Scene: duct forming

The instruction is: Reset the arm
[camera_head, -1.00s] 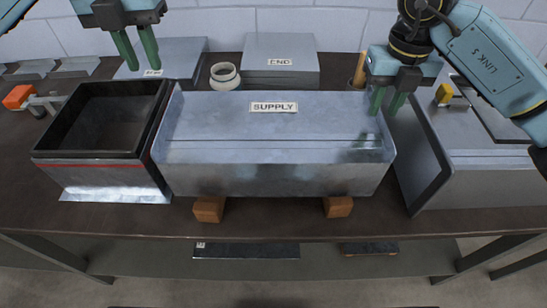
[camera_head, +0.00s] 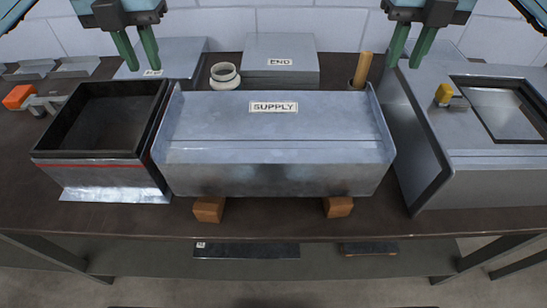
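My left gripper (camera_head: 138,62) hangs at the upper left with its two green fingers apart and nothing between them. It is above the back of the bench, in front of a grey metal plate stack. My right gripper (camera_head: 404,60) hangs at the upper right, also with its green fingers apart and empty. It is above the back right, near a wooden stick. The grey metal duct piece labelled SUPPLY (camera_head: 275,130) rests at the middle on orange-brown blocks (camera_head: 208,209). Neither gripper touches it.
An open dark-rimmed box (camera_head: 105,122) stands left of the duct. A grey metal housing with a window (camera_head: 440,130) stands on the right. Behind are an END-labelled stack (camera_head: 280,75), a white ring (camera_head: 224,76) and the wooden stick (camera_head: 362,69). An orange-handled tool (camera_head: 18,97) lies far left.

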